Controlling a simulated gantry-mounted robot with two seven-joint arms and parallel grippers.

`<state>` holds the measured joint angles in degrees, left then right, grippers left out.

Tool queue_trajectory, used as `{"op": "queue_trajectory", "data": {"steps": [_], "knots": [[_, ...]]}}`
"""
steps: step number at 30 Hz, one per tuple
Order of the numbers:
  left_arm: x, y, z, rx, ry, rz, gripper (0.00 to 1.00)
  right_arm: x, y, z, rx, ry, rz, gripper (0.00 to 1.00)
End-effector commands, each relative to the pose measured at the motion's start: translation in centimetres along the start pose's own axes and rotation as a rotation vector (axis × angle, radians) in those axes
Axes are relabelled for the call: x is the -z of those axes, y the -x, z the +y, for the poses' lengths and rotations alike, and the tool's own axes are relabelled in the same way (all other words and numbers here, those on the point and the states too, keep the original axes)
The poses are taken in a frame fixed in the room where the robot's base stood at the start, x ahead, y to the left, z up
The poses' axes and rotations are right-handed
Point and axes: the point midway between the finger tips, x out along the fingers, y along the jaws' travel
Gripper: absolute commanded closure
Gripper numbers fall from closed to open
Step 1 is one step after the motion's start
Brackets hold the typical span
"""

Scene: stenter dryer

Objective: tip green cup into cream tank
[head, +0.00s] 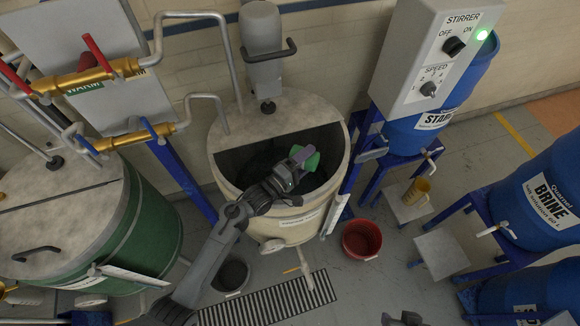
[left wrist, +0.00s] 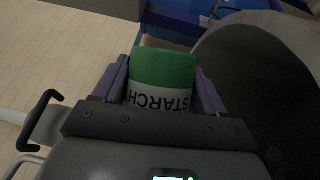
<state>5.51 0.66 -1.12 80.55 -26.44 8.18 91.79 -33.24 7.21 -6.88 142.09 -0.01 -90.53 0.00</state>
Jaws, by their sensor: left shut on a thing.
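The cream tank (head: 300,226) stands in the middle of the head view, its lid half open over a dark interior. My left gripper (head: 298,160) is over the opening, shut on the green cup (head: 311,163). In the left wrist view the green cup (left wrist: 163,66) sits between the purple fingers, with an upside-down STARCH label. The tank's dark opening (left wrist: 265,85) lies to its right there. The cup's mouth and contents are hidden, and I cannot tell how far it is tilted. A dark part at the bottom edge may be my right gripper (head: 405,319).
A stirrer motor (head: 264,50) and bent pipes rise behind the opening. The stirrer control box (head: 432,60) shows a green light. A green tank (head: 145,235) stands left and blue drums (head: 535,195) right. A red bucket (head: 362,239) and a yellow jug (head: 416,190) stand nearby.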

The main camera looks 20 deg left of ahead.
Motion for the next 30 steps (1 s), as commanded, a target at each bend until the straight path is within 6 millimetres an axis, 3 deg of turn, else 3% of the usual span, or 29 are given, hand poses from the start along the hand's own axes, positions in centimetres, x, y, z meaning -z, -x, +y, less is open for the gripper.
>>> {"op": "queue_trajectory", "data": {"steps": [30], "knots": [[0.46,0.14,0.61,-0.057,0.122,0.006,0.60,0.14,0.28,-0.17,0.006,-0.007,0.001,0.57]]}}
